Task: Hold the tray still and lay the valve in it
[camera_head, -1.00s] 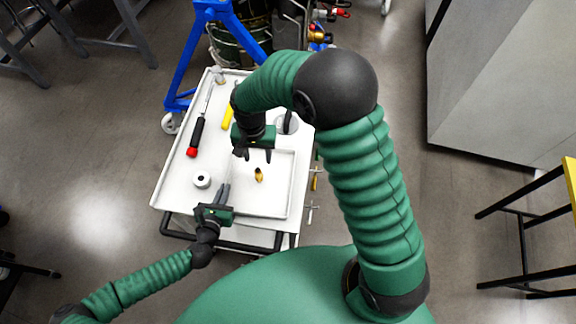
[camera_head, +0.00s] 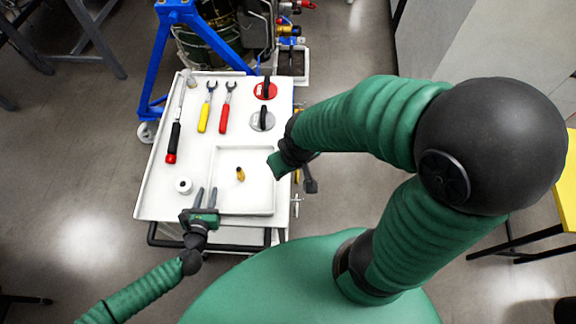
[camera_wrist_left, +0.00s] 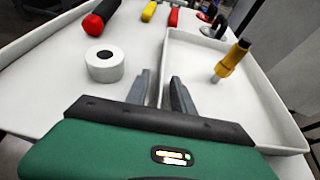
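The valve (camera_head: 240,174), a small yellow piece with a dark end, lies inside the white tray (camera_head: 272,186) near its middle. In the left wrist view the valve (camera_wrist_left: 232,58) leans and touches no gripper. The tray sits at the cart's near right part. My left gripper (camera_head: 206,194) is at the tray's left wall. In the left wrist view its two fingers (camera_wrist_left: 161,88) stand apart, one on each side of the wall, with a gap showing. My right gripper (camera_head: 282,165) is beside the tray's upper right corner, turned away; its fingers are not clear.
On the white cart (camera_head: 165,203) lie a white roll (camera_head: 183,186), a black-and-red handled tool (camera_head: 173,143), yellow (camera_head: 203,119) and red (camera_head: 224,119) wrenches, and red (camera_head: 265,90) and grey (camera_head: 262,121) discs with black handles. A blue stand (camera_head: 160,60) is behind.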

